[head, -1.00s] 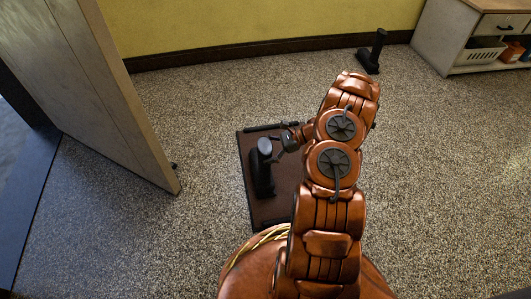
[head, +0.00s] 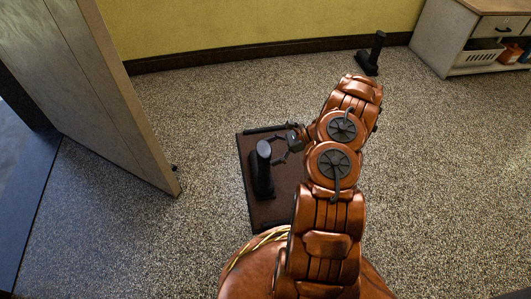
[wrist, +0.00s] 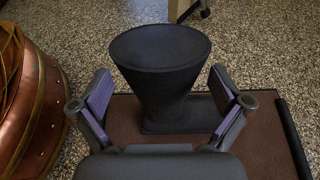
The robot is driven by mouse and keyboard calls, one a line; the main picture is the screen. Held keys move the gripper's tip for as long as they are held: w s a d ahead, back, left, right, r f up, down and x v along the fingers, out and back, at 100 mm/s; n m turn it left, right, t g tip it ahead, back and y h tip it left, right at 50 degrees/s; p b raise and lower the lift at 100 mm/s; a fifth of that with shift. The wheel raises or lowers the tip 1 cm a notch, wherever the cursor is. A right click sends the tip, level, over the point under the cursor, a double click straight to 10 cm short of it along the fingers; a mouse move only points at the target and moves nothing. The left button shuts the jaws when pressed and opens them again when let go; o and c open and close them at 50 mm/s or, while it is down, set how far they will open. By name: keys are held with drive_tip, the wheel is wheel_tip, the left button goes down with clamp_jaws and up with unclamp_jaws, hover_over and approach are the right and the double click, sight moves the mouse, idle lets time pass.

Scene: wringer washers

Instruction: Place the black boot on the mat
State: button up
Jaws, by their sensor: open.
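A black boot (head: 262,168) stands upright on the brown mat (head: 285,205), near its left side. In the wrist view the boot (wrist: 162,75) shows its wide round top, and its foot rests on the mat (wrist: 126,117). My gripper (head: 281,151) is open beside the boot's upper part. In the wrist view my gripper (wrist: 162,103) has its two purple-padded fingers spread to either side of the boot's shaft, with gaps between the pads and the boot. A second black boot (head: 371,55) stands upright on the floor by the far wall.
A wooden door (head: 110,90) stands open on the left, its edge near the mat. A white cabinet (head: 455,45) with a basket (head: 482,55) on its shelf is at the back right. The speckled floor between is clear.

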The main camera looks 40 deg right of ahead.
drive_tip(key=p+v, duration=0.2)
drive_tip(key=v, duration=0.8)
drive_tip(key=w+a+r+n+g, duration=0.4)
drive_tip(key=a+r+n, duration=0.2)
drive_tip(key=a+r, duration=0.75)
drive_tip(key=s+a+r+n+g+h, duration=0.2)
drive_tip(key=s+a+r+n, duration=0.1)
drive_tip(key=a+r, duration=0.3)
drive_tip(key=s+a+r+n+g+h, duration=0.1)
drive_tip(key=s+a+r+n+g, duration=0.2)
drive_tip(key=a, duration=0.4)
drive_tip(key=s+a+r+n+g+h, duration=0.1)
drive_tip(key=s+a+r+n+h, duration=0.15)
drive_tip(key=s, duration=0.35)
drive_tip(key=s+a+r+n+h, duration=0.2)
drive_tip(key=s+a+r+n, duration=0.15)
drive_tip(key=s, duration=0.35)
drive_tip(key=s+d+n+t+h, duration=0.1)
drive_tip(key=s+n+h, duration=0.3)
drive_tip(key=s, duration=0.9)
drive_tip(key=shift+d+n+h, duration=0.25)
drive_tip(key=shift+n+h, duration=0.15)
drive_tip(key=shift+h, duration=0.15)
drive_tip(key=shift+s, duration=0.1)
